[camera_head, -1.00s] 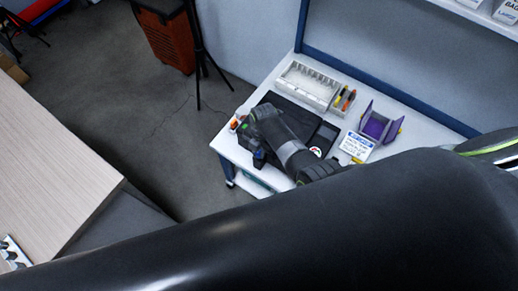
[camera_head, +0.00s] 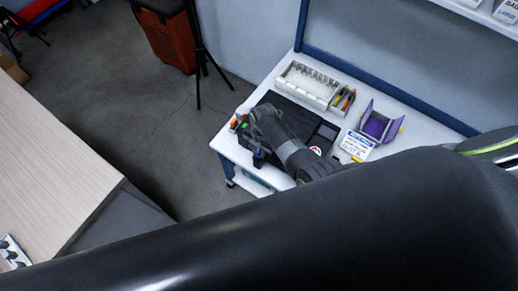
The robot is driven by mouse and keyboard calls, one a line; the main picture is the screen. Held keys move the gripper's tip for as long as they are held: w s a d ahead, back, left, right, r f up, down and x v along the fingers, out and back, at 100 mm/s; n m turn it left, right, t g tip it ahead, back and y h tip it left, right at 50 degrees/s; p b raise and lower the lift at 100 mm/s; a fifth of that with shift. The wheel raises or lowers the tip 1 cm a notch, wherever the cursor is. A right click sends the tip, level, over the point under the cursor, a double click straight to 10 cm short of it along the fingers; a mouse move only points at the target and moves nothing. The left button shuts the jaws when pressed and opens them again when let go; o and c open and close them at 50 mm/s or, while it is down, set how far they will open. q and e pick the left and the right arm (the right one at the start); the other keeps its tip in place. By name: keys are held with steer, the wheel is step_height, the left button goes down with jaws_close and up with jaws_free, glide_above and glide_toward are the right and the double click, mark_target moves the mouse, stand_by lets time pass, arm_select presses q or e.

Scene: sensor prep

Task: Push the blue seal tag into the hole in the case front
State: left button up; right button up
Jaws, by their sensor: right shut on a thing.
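The black case (camera_head: 296,111) lies on the white workbench, partly covered by my right arm. My right gripper (camera_head: 258,160) points down at the case's front left edge, near the front rim of the bench. It is shut on a small blue piece, the blue seal tag (camera_head: 258,154), of which only a little shows. The hole in the case front is hidden from this view, and I cannot tell whether the tag touches the case. My left gripper is not in view.
On the workbench (camera_head: 357,113), a white compartment tray (camera_head: 305,84), a holder with pens (camera_head: 343,99), a purple bin (camera_head: 375,126) and a labelled card box (camera_head: 356,146) stand behind and right of the case. A tripod (camera_head: 197,50) stands to the left.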

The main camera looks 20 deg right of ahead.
steer(key=shift+f, duration=0.65)
stand_by(2.0)
steer(key=o, duration=1.2)
steer(key=shift+o, duration=0.2)
step_height(320, 180, up, 7)
steer(key=p, duration=0.7)
stand_by(0.6)
